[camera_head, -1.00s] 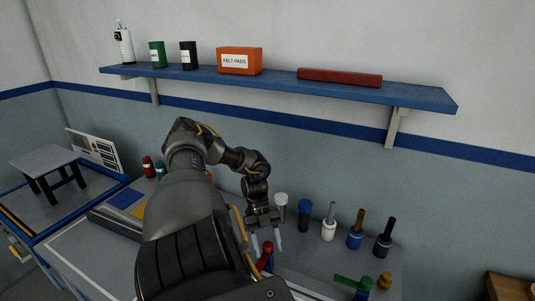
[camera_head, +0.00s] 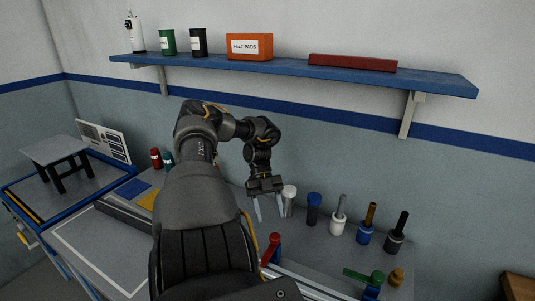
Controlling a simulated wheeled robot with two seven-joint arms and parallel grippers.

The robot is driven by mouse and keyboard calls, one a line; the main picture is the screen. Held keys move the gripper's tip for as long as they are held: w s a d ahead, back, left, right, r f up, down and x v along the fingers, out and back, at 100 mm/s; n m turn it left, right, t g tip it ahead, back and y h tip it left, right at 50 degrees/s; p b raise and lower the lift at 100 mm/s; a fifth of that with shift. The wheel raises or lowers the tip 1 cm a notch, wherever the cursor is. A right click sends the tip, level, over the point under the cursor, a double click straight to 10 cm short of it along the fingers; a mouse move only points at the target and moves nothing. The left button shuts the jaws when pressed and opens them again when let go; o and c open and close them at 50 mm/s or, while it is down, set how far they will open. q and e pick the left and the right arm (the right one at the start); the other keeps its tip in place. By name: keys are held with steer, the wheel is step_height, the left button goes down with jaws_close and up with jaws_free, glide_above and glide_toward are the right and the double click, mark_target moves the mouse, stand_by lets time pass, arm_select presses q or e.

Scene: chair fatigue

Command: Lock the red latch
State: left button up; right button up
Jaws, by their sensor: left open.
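The red latch (camera_head: 271,249) is a red lever that stands up with a tilt at the bench's front, on a pale rail. Its lower end is partly hidden by my left arm. My left gripper (camera_head: 270,212) points down above the latch, its two pale fingers spread and empty. A gap shows between the fingertips and the top of the lever. My right gripper is not in view.
A green lever (camera_head: 356,275) lies low to the right. Several capped bottles and brushes, including a blue-capped one (camera_head: 313,208), stand behind the gripper. A blue shelf (camera_head: 290,72) runs above. A small stool (camera_head: 52,152) stands at the left.

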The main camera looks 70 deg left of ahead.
arm_select(q)
steer(key=b+v, duration=0.2)
steer(key=v, duration=0.1)
steer(key=shift+b, duration=0.35)
steer(key=shift+w, duration=0.1)
stand_by(0.6)
